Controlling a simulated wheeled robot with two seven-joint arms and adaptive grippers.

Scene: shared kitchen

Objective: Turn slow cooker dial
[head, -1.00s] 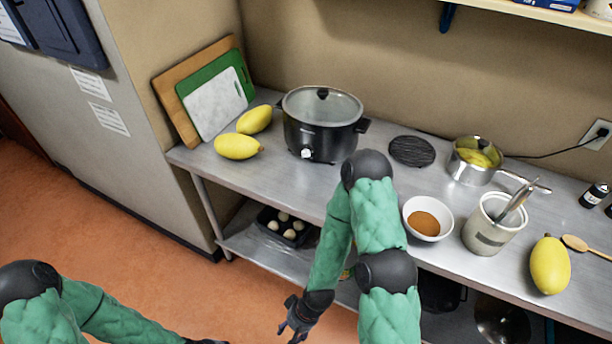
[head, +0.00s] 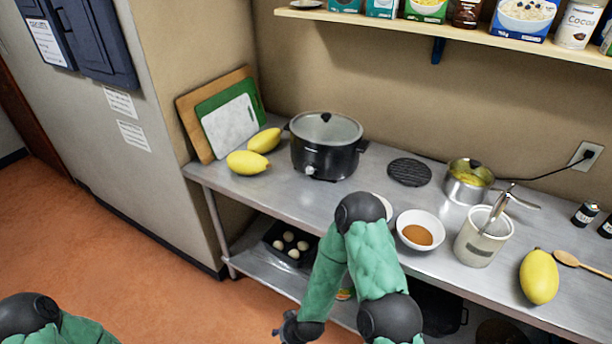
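The slow cooker (head: 326,146) is black with a glass lid and stands near the back left of the steel counter. Its small pale dial (head: 310,170) is on the lower front, facing me. My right arm, in a green sleeve, reaches up in front of the counter and bends down. My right gripper (head: 284,331) is low, in front of the counter and well away from the cooker; its fingers are too small and cut off to tell their state. My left arm shows only at the lower left corner, and its gripper is out of frame.
Yellow fruits (head: 248,162) and cutting boards (head: 228,122) are left of the cooker. A black trivet (head: 409,172), a saucepan (head: 467,184), a bowl of brown powder (head: 420,231) and a utensil crock (head: 483,238) stand to the right. A stocked shelf (head: 470,38) hangs above.

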